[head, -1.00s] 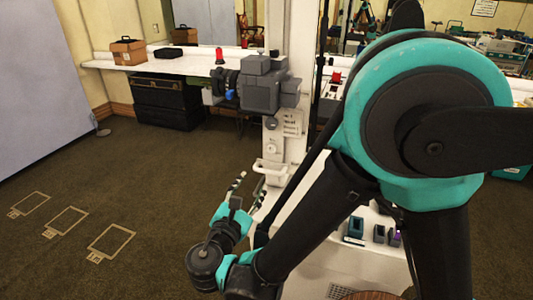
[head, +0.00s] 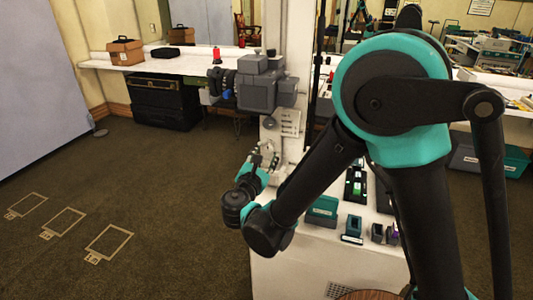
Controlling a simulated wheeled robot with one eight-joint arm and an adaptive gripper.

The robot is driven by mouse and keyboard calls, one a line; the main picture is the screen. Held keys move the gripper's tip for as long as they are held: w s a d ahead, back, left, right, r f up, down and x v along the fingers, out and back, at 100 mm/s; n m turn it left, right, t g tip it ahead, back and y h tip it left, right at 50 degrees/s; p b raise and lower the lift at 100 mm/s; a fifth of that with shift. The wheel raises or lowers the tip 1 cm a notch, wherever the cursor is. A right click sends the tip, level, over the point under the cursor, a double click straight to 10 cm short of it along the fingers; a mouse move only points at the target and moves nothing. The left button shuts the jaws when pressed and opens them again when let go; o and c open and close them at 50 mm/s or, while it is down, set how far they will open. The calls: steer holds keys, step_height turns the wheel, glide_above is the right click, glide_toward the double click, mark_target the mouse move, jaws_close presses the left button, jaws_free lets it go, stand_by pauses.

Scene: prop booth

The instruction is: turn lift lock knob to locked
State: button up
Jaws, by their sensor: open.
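A white upright column (head: 299,90) carries a bulky grey camera-like unit (head: 258,84). Just below that unit is a small dark round knob (head: 270,123), beside a pale printed label (head: 290,122). It looks like the lift lock knob, but its setting is too small to read. My gripper (head: 265,156) is open in front of the column, a little below the knob and apart from it. The gripper and wrist hide most of the white handle on the lower column. I see nothing between the fingers.
A white bench top (head: 356,245) with a teal box (head: 322,210) and several small items lies right of the gripper, partly behind my arm. Open carpet with taped outlines (head: 64,222) lies left. A back counter (head: 185,62) holds a brown box (head: 125,51).

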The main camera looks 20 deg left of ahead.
steer(key=shift+w+a, duration=0.1)
steer(key=shift+w, duration=0.45)
jaws_close()
